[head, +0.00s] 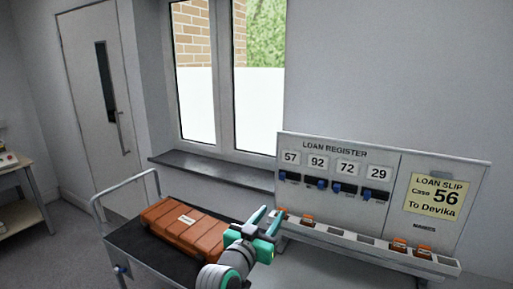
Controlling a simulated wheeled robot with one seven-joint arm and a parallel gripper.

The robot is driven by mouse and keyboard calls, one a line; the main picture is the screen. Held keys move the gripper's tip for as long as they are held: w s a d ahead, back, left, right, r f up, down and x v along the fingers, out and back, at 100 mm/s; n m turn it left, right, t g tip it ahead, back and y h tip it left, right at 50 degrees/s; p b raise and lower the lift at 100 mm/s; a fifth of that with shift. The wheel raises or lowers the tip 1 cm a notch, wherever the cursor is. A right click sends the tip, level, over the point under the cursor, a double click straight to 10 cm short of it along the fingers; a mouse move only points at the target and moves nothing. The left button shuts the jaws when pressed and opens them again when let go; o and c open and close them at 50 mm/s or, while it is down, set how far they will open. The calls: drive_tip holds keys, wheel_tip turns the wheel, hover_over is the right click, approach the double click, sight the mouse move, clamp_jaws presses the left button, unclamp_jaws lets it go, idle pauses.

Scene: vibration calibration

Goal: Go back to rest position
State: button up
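My gripper (273,213) is in front of the left end of the loan register board (340,150), close to its lower ledge. Its two green fingers stand apart, with a gap between them, and I see nothing held there. The arm reaches in from the bottom of the view, past the right side of an orange-brown case (185,228) on a cart. The case is shut and lies flat with a small white label. The ledge behind the fingertips is partly hidden by my gripper.
The cart (130,237) has a dark top and a pale rail handle. The board has number cards, blue-marked hooks and a yellow slip (433,196) reading case 56, to Devika. Its ledge (350,240) holds several orange tags. A side table (22,212) stands left.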

drive_tip(key=s+a+f+n+y, duration=0.15)
drive_tip(key=s+f, duration=0.25)
drive_tip(key=f, duration=0.4)
drive_tip(key=s+f+n+y, duration=0.2)
drive_tip(key=s+f, duration=0.1)
drive_tip(key=f, duration=0.4)
drive_tip(key=s+f+n+y, duration=0.15)
drive_tip(key=s+f, duration=0.25)
drive_tip(key=f, duration=0.4)
drive_tip(key=s+a+f+n+y, duration=0.1)
drive_tip(key=s+f, duration=0.4)
drive_tip(key=s, duration=0.3)
drive_tip(key=s+f+n+y, duration=0.1)
drive_tip(key=s+f, duration=0.3)
drive_tip(key=s, duration=0.3)
drive_tip(key=s+a+r+m+y, duration=0.1)
drive_tip(key=s, duration=2.4)
drive_tip(key=shift+s+r+m+g, duration=0.15)
drive_tip(key=shift+s+m+g, duration=0.15)
drive_tip(key=shift+s, duration=0.05)
